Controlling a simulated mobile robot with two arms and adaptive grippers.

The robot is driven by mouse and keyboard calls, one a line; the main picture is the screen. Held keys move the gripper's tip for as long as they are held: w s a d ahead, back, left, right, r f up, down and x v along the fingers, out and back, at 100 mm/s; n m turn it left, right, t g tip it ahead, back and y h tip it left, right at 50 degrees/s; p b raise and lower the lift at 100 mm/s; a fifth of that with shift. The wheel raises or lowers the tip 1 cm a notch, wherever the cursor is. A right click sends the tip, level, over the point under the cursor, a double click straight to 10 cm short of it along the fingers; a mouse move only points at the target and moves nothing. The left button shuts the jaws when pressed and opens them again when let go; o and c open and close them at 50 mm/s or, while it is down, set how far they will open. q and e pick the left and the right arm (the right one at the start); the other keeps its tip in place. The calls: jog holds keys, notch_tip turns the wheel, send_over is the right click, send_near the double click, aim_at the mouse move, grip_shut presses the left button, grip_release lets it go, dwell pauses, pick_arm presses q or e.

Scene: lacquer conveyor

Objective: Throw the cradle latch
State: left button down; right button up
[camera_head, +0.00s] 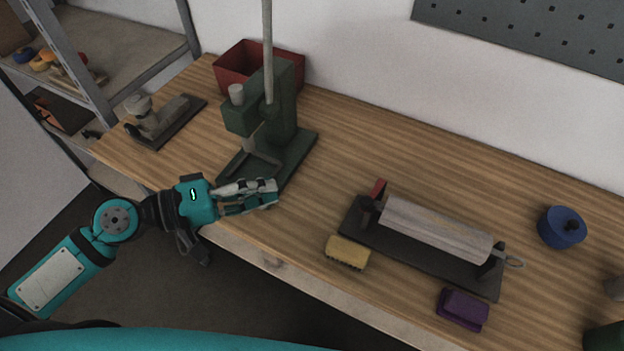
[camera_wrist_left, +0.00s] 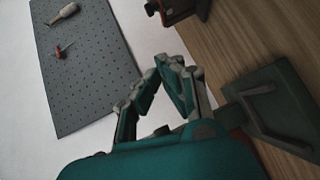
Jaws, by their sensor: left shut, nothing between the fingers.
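The cradle (camera_head: 405,240) is a dark base on the bench with end posts, bearing a pale grey-brown cylinder (camera_head: 437,227) lying along it. In the left wrist view, a dark piece with red (camera_wrist_left: 170,9) at the top edge looks like the latch end. My left gripper (camera_head: 273,192) is shut and empty, over the bench's front edge left of the cradle and apart from it. It also shows in the left wrist view (camera_wrist_left: 180,68). My right gripper is not in view.
A green press (camera_head: 271,115) stands just behind my left gripper, with a red bin (camera_head: 230,65) behind it. A yellow brush (camera_head: 347,252) and a purple block (camera_head: 463,309) lie in front of the cradle. A blue round container (camera_head: 562,227) stands right of it.

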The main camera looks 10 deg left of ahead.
aim_at(374, 192)
pick_arm(q)
jog(key=w+d+f+p, duration=0.1)
jog(key=w+d+p, duration=0.2)
jog(key=d+p, duration=0.4)
jog(key=d, duration=0.5)
jog(key=shift+w+d+f+p, duration=0.2)
jog(key=shift+d+f+p, duration=0.1)
jog(key=shift+d+f, duration=0.1)
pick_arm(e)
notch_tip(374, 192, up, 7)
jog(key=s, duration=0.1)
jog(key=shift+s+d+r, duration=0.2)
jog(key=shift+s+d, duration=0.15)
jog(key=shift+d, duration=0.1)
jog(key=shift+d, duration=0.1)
